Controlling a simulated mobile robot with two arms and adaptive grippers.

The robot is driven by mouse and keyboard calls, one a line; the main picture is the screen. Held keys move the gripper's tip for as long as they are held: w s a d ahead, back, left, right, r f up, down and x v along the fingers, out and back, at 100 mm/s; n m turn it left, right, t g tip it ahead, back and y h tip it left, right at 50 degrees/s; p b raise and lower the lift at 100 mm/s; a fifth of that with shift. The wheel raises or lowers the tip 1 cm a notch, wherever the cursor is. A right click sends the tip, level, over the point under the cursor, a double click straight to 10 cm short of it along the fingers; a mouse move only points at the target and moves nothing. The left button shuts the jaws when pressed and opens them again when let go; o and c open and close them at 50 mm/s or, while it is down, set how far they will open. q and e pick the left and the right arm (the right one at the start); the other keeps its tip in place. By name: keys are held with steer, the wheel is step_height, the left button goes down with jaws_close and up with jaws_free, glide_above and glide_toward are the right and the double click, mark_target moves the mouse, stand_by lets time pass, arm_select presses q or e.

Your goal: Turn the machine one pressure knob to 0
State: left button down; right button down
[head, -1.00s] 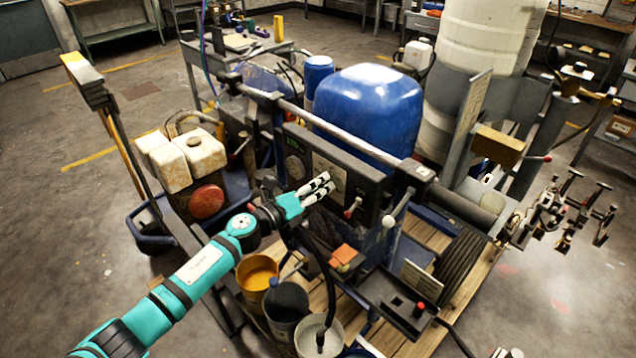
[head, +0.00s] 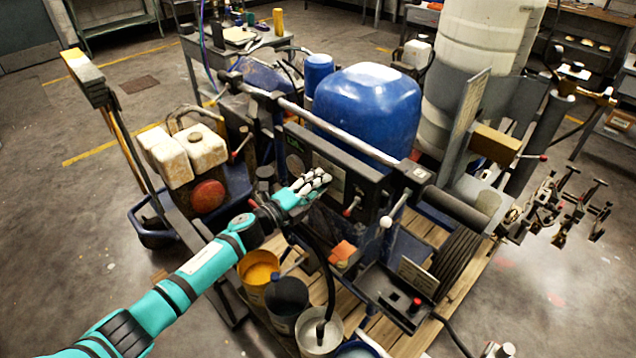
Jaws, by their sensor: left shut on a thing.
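The line striper (head: 368,112), with a big blue tank, stands in the middle on a wooden pallet. Its dark control panel (head: 362,188) faces me and carries a pale label plate (head: 328,168) and a red-tipped lever (head: 351,207). My left gripper (head: 313,184) is at the left part of this panel, its fingers closed against the panel front. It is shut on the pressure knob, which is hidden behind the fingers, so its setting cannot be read.
An orange bucket (head: 258,268), a dark bucket (head: 286,298) and a whitish bucket (head: 318,335) stand below my left arm. An engine with a white tank (head: 200,155) is left of the panel. A white-knobbed lever (head: 388,221) sticks out right of it.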

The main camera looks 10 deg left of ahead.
arm_select(q)
steer(key=shift+f+n, duration=0.1)
steer(key=shift+n, duration=0.3)
steer(key=c, duration=0.9)
jaws_free()
steer(key=shift+c, duration=0.2)
steer(key=v, duration=1.2)
